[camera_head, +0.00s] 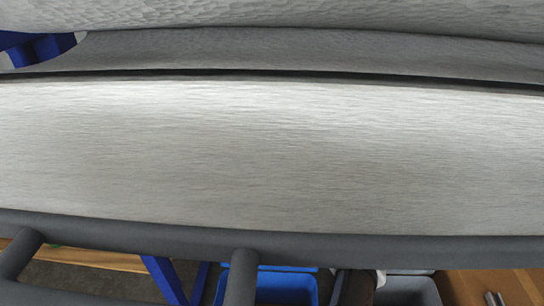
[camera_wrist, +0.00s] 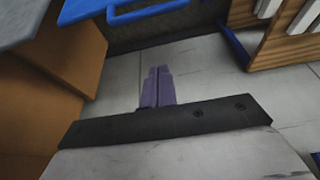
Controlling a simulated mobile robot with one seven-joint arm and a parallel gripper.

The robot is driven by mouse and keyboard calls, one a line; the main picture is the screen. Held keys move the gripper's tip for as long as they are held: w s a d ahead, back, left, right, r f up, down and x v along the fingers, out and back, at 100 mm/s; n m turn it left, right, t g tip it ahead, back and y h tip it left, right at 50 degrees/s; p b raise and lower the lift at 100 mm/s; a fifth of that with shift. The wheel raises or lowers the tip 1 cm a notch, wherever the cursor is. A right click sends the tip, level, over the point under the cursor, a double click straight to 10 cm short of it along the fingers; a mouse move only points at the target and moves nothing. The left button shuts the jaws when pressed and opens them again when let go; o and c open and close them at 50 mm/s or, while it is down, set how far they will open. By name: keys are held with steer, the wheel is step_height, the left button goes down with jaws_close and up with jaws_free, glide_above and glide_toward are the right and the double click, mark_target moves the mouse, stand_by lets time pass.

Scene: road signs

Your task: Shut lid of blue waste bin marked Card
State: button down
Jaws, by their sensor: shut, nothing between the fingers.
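A blue bin (camera_head: 287,287) shows at the bottom edge of the head view, partly cut off, with a dark inside visible below its blue rim. No Card marking is readable, and I cannot tell where its lid stands. In the wrist view a blue part with a bar-like edge (camera_wrist: 150,12) crosses the top; I cannot tell whether it belongs to the same bin. My gripper (camera_wrist: 159,70) is shut and empty, its purple fingers together over the floor. The fingers appear below the blue part and apart from it in the picture.
A grey bin (camera_head: 408,291) stands right of the blue one. In the wrist view, a brown wooden panel (camera_wrist: 70,50) is at left, and a wooden rack with white items (camera_wrist: 285,32) is at right. Pale tiled floor (camera_wrist: 205,75) lies between. Grey metal blocks most of the head view.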

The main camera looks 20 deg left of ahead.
step_height(320, 180, down, 9)
steer(key=s+p, duration=0.1)
stand_by(0.6)
steer(key=shift+d, duration=0.15)
